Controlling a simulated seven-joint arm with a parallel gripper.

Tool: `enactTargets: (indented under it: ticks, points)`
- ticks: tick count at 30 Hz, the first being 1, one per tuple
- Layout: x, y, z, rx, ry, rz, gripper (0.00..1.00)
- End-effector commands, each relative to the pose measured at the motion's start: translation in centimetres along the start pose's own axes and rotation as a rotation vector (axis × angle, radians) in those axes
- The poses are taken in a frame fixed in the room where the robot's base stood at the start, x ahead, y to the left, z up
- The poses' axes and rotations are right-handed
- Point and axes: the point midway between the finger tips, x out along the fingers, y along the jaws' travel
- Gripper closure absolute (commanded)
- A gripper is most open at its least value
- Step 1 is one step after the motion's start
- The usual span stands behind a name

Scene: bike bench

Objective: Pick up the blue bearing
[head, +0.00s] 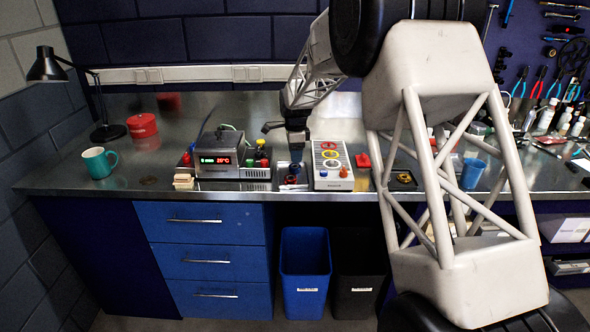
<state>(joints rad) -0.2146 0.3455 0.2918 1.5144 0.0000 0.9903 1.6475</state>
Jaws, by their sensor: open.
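My gripper (294,163) is pointing down above the front part of the steel bench, between the device with a red display and the pale panel.
The pale panel (319,182) with coloured rings stands close right of the gripper. The display device (216,160) is close left. A red block (363,161), teal mug (99,162), red tin (142,126) and blue cup (473,173) stand farther off. The left bench is mostly clear.

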Motion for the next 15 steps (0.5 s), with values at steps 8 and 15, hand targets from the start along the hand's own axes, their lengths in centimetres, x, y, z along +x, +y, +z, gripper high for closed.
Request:
enactTargets:
  ticks: [8,15]
  points:
    - [0.0,0.0,0.0,0.000,0.000,0.000,0.41]
    - [1.6,-0.1,0.1,0.000,0.000,0.001,0.41]
